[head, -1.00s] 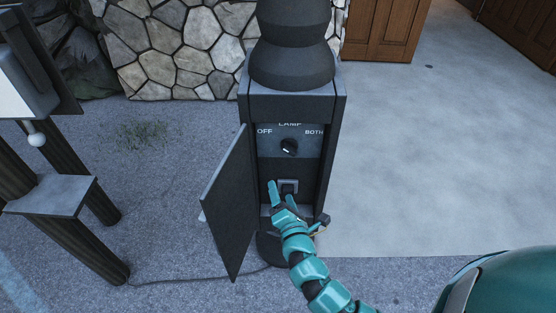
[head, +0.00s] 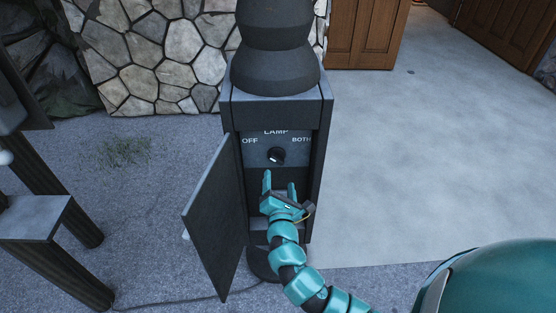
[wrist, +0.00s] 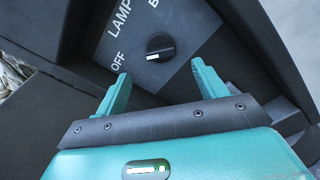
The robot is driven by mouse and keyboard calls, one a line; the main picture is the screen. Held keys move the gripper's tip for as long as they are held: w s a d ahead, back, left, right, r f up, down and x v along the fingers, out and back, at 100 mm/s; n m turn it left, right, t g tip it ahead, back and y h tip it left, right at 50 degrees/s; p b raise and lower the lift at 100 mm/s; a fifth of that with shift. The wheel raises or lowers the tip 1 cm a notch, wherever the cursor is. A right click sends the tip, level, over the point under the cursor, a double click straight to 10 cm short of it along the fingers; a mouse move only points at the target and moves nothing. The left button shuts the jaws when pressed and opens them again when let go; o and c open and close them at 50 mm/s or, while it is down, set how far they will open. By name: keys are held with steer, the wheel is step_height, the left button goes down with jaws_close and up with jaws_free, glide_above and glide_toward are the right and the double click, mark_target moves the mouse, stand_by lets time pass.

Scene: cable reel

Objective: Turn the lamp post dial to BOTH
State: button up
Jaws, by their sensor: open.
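The lamp post (head: 277,105) is dark, with a panel labelled OFF on the left, LAMP at the top and BOTH on the right. The round black dial (head: 276,156) sits on this panel. In the wrist view the dial (wrist: 160,47) has a white mark on its side toward OFF. My gripper (head: 279,180) is open and empty, just below the dial in the head view. In the wrist view its two fingers (wrist: 160,69) are spread, with the dial ahead of and between them, and I see no contact.
The post's compartment door (head: 216,215) hangs open on the left. A dark-legged stand with a grey shelf (head: 35,218) is at the left. A cable (head: 165,305) lies on the ground. A stone wall (head: 150,55) is behind; pale floor at right is clear.

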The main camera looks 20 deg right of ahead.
mark_target(278, 161)
steer(key=p+x, duration=0.1)
steer(key=x, duration=0.8)
steer(key=shift+w, duration=0.3)
steer(key=shift+c, duration=0.4)
steer(key=shift+f, duration=0.1)
steer(key=c, duration=0.9)
